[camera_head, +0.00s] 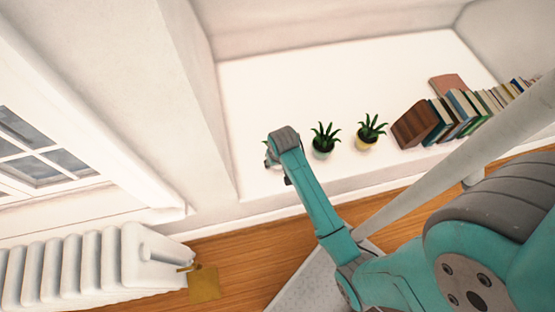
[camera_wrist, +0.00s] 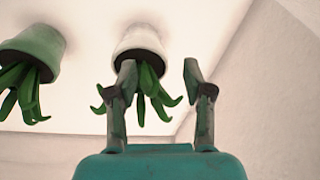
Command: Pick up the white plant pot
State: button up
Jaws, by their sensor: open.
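The white plant pot (camera_wrist: 142,40) holds a green plant and appears upside down in the wrist view, near the top centre. My gripper (camera_wrist: 159,72) is open in that view. Its left finger overlaps the plant's leaves, and its right finger is clear to the right of the pot. Nothing is held between the fingers. In the head view my gripper (camera_head: 277,166) is over the left part of the white ledge (camera_head: 290,85). The white pot is mostly or wholly hidden behind my gripper there.
A pale green pot (camera_head: 322,151) and a yellow pot (camera_head: 364,143), both with plants, stand to the right. Books (camera_head: 455,113) with a brown wooden block (camera_head: 414,124) stand farther right. A wall (camera_head: 170,100) bounds the ledge at left. The ledge behind the pots is clear.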

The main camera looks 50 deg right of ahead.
jog(key=w+d+r+m+g+y, duration=0.1)
jog(key=w+d+r+g, duration=0.1)
jog(key=w+d+r, duration=0.3)
jog(key=shift+s+d+f, duration=0.15)
jog(key=shift+f, duration=1.55)
jog(key=shift+s+d+f, duration=0.1)
jog(key=shift+f, duration=1.65)
jog(key=shift+s+d+f, duration=0.15)
jog(key=shift+f, duration=1.55)
grip_shut()
